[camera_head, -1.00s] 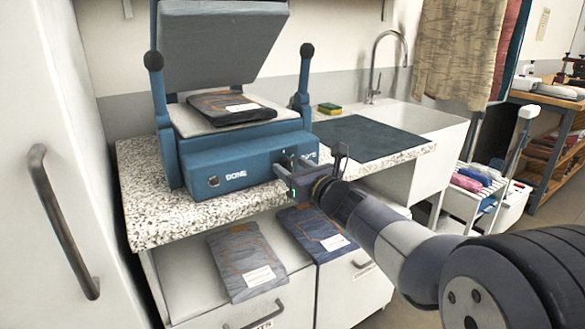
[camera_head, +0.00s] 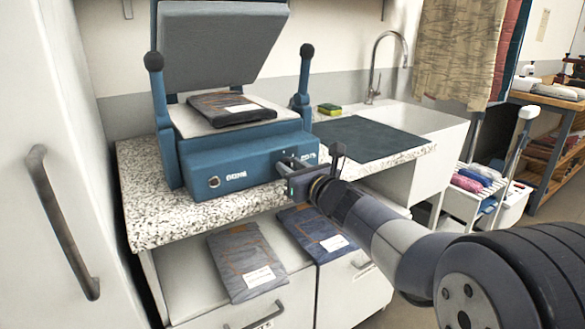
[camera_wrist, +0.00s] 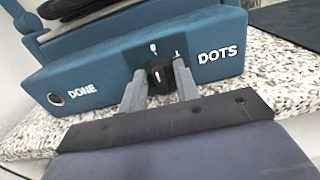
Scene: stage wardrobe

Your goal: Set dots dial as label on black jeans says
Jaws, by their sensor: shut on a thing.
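The blue press (camera_head: 240,165) stands on the speckled counter with its grey upper plate raised. The dots dial, a black knob (camera_wrist: 159,75), is on its front beside the word DOTS (camera_wrist: 217,53). A pale pointer line on the knob points roughly upward. Small white marks sit above it, too small to read surely. My gripper (camera_wrist: 159,85) is shut on the knob; it also shows at the press front in the head view (camera_head: 290,166). Black jeans (camera_head: 215,107) lie folded on the press bed. Their white label (camera_head: 243,108) is too small to read.
A round button (camera_wrist: 55,98) is next to the word DONE at the left of the press front. Grey jeans (camera_head: 240,255) and blue jeans (camera_head: 315,230) lie below the counter. A dark mat (camera_head: 367,137) lies right of the press, near the sink.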

